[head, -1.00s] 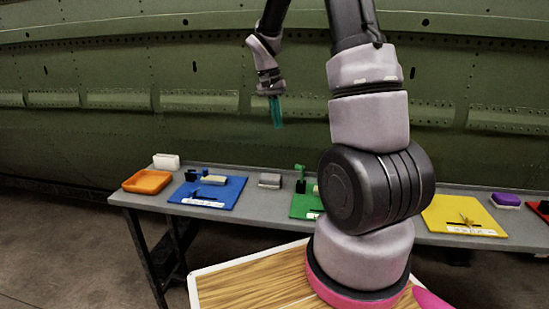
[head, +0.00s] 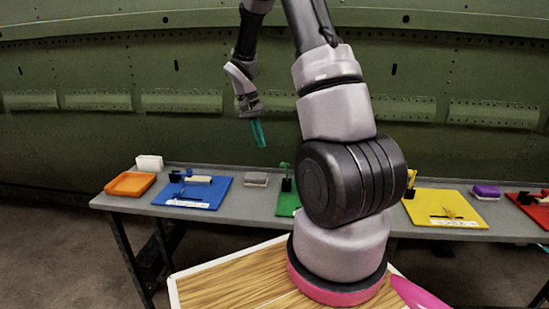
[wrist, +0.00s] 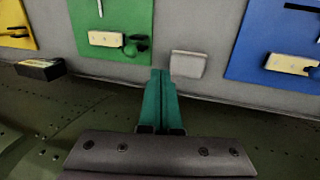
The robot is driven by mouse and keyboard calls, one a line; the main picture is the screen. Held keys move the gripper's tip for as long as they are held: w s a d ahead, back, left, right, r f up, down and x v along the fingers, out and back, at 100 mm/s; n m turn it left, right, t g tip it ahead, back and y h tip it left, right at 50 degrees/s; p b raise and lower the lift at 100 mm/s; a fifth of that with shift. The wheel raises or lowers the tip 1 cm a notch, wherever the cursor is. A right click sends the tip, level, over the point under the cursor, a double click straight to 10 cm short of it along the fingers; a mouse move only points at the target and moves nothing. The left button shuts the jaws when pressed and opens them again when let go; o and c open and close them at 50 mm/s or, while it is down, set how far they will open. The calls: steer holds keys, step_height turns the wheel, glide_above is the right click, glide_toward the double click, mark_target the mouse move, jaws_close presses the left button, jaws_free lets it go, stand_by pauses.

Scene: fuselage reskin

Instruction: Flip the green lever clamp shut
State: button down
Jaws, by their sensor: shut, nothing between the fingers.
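The green lever clamp (head: 286,178) stands on the green board (head: 288,198) on the grey bench. In the head view its handle points up, and my arm hides the right part of the board. In the wrist view the clamp (wrist: 133,48) sits at the lower edge of the green board (wrist: 110,15), beside a cream block (wrist: 106,39). My gripper (head: 262,145) has teal fingers, which are shut and empty. It hangs above and behind the bench, apart from the clamp. In the wrist view the fingertips (wrist: 161,72) lie to the right of the clamp.
A blue board (head: 195,192) with a blue clamp, an orange tray (head: 130,184) and a white block (head: 149,162) are at left. A grey block (head: 256,179) lies between the blue and green boards. Yellow (head: 444,209) and red boards are at right. The green fuselage wall (head: 100,130) rises behind.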

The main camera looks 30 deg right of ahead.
steer(key=s+d+f, duration=0.3)
steer(key=d+f, duration=0.1)
steer(key=f, duration=0.2)
steer(key=shift+f, duration=0.15)
steer(key=shift+s, duration=0.1)
steer(key=shift+s+d+r+t+y, duration=0.2)
steer(key=shift+s+d+t+y, duration=0.15)
steer(key=shift+d+y, duration=0.15)
steer(key=shift+s+d+r+t+y, duration=0.2)
steer(key=shift+d+t+y, duration=0.15)
steer(key=shift+d+y, duration=0.1)
steer(key=s+d+t+y, duration=0.1)
steer(key=d, duration=0.1)
steer(key=s+d+t+y, duration=0.1)
steer(key=s+d+y, duration=0.1)
steer(key=shift+f, duration=0.1)
steer(key=shift+w+a, duration=0.1)
steer(key=shift+w, duration=0.05)
stand_by(0.4)
